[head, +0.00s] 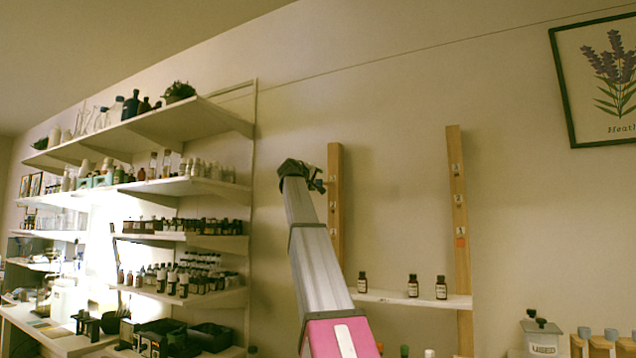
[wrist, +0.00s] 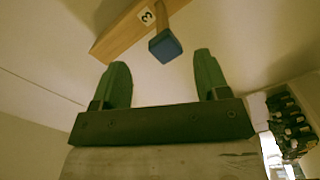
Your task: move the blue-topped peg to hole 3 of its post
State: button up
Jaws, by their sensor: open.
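The blue-topped peg (wrist: 165,46) shows in the wrist view as a wooden stick with a square blue end. It sticks out of a wooden post (wrist: 125,33) right beside the label 3. My gripper (wrist: 161,58) is open, with one green finger to each side of the peg's blue end and a gap on both sides. In the head view my gripper (head: 318,180) is at the left post (head: 335,165), near its upper part.
The right post (head: 455,145) bears number labels and a red square (head: 460,243). A white shelf (head: 385,298) with small dark bottles (head: 413,286) runs between the posts below. Loaded wall shelves (head: 180,185) stand to the left. The wall between the posts is bare.

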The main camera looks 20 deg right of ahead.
jog(key=v, duration=0.6)
jog(key=shift+s, duration=0.15)
jog(key=shift+a, duration=0.15)
